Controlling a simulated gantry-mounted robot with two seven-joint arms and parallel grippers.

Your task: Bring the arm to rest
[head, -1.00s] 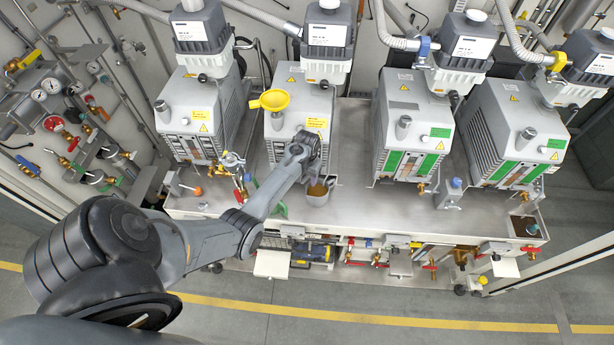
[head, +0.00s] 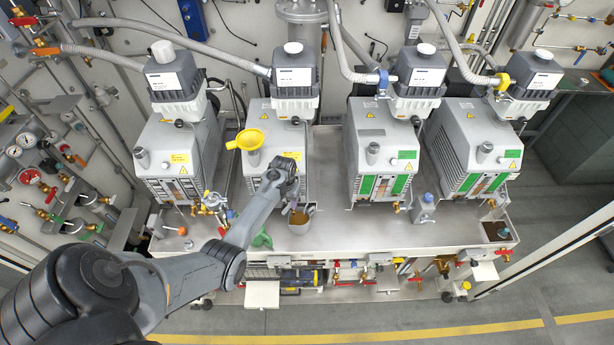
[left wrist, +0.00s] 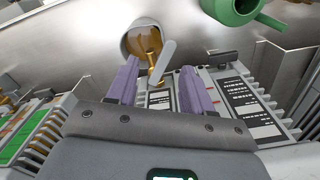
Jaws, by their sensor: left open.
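My left arm reaches in from the left in the head view, and its gripper (head: 291,194) is over the front of the bench beside a grey jug (head: 301,220). In the left wrist view my left gripper (left wrist: 160,66) is open, its two purple fingers apart. The jug (left wrist: 133,43) holds brown liquid and stands just beyond the fingertips. Its grey handle shows in line with the gap between them; I cannot tell whether they touch. My right gripper is not in view.
Several grey vacuum pumps (head: 380,150) stand along the metal bench (head: 330,205). A yellow funnel (head: 246,140) sits on one near my arm. A green can (left wrist: 232,10) is close to the jug. Valves and gauges (head: 35,160) are at the left. The front floor is clear.

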